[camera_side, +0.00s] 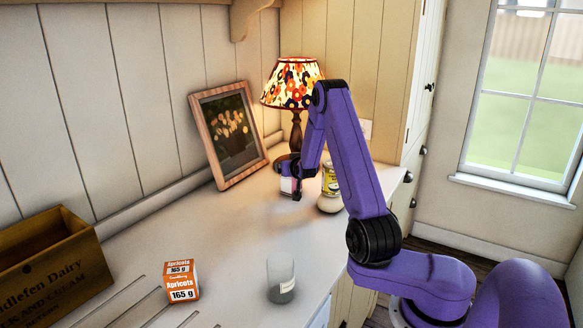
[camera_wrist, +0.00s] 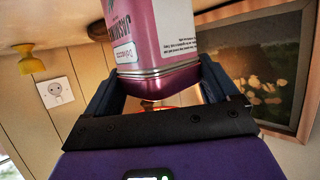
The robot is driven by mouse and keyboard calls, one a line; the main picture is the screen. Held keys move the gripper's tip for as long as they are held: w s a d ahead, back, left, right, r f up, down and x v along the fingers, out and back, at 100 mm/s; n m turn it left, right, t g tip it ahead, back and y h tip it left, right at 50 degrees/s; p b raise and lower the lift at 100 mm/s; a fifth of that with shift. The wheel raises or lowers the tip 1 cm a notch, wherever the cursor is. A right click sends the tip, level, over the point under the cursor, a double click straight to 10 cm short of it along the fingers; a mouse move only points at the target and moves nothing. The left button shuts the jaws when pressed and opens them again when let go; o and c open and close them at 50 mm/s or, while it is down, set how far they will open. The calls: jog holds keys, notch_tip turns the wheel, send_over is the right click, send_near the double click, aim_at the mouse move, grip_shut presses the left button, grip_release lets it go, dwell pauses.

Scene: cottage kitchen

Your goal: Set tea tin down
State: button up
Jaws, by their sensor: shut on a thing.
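The tea tin (camera_wrist: 155,35) is pink with a white label panel and a darker metallic rim, and fills the top middle of the wrist view. My gripper (camera_wrist: 160,88) is shut on it, with one dark finger on each side. In the side view my gripper (camera_side: 293,190) is low over the far part of the counter, in front of the lamp. Only a small pink and white part of the tin (camera_side: 287,185) shows there. I cannot tell whether its base touches the counter.
A lamp (camera_side: 292,85) and a framed picture (camera_side: 230,132) stand behind. An apricots box (camera_side: 181,281), a glass (camera_side: 281,279) and a wooden crate (camera_side: 48,264) are nearer. The middle counter (camera_side: 225,235) is clear.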

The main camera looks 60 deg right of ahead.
jog(key=shift+f, duration=0.15)
jog(key=o, duration=1)
